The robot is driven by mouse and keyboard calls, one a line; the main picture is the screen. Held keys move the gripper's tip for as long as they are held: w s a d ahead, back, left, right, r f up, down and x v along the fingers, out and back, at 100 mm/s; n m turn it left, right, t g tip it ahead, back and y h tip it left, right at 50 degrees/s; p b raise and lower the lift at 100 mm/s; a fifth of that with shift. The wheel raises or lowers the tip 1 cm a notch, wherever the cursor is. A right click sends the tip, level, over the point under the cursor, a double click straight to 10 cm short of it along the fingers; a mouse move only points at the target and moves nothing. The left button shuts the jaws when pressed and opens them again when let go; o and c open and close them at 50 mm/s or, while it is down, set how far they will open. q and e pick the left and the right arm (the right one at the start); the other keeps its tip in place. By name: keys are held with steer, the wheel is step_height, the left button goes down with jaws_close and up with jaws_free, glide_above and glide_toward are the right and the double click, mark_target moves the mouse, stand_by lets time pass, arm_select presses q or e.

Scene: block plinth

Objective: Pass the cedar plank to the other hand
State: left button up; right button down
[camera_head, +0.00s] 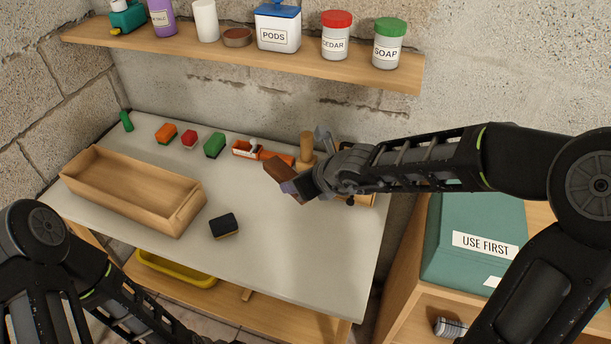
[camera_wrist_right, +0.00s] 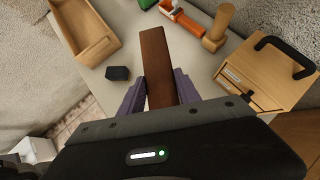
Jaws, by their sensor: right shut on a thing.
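The cedar plank (camera_head: 279,168) is a reddish-brown bar held above the worktop by my right gripper (camera_head: 298,187), near the middle of the head view. In the right wrist view the plank (camera_wrist_right: 155,62) sticks out beyond the purple-grey fingers of the gripper (camera_wrist_right: 159,92), which are shut on its two sides. My left arm enters at the lower left of the head view, below the table's front edge; its gripper is out of the picture.
On the worktop (camera_head: 290,255) are an open wooden box (camera_head: 125,215), a dark sponge (camera_head: 224,226) and several small coloured items at the back. A wooden box with a black handle (camera_wrist_right: 262,75) stands at the right. A shelf (camera_head: 290,66) with jars hangs behind.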

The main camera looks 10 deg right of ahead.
steer(key=s+a+f+n+g+y, duration=0.1)
steer(key=a+n+g+y, duration=0.1)
steer(key=a, duration=0.3)
steer(key=s+a+f+n+g+y, duration=0.1)
steer(key=a+n+g+y, duration=0.1)
steer(key=a+n, duration=0.3)
steer(key=shift+s+a+f, duration=0.3)
steer(key=shift+f, duration=0.05)
step_height(320, 180, up, 10)
steer(key=w+a+m+t+h, duration=0.1)
steer(key=w+m+t+h, duration=0.1)
steer(key=m+t+h, duration=0.3)
steer(key=m+h, duration=0.3)
steer(key=m, duration=0.4)
steer(key=shift+a, duration=0.35)
arm_select(q)
steer(key=shift+c, duration=0.3)
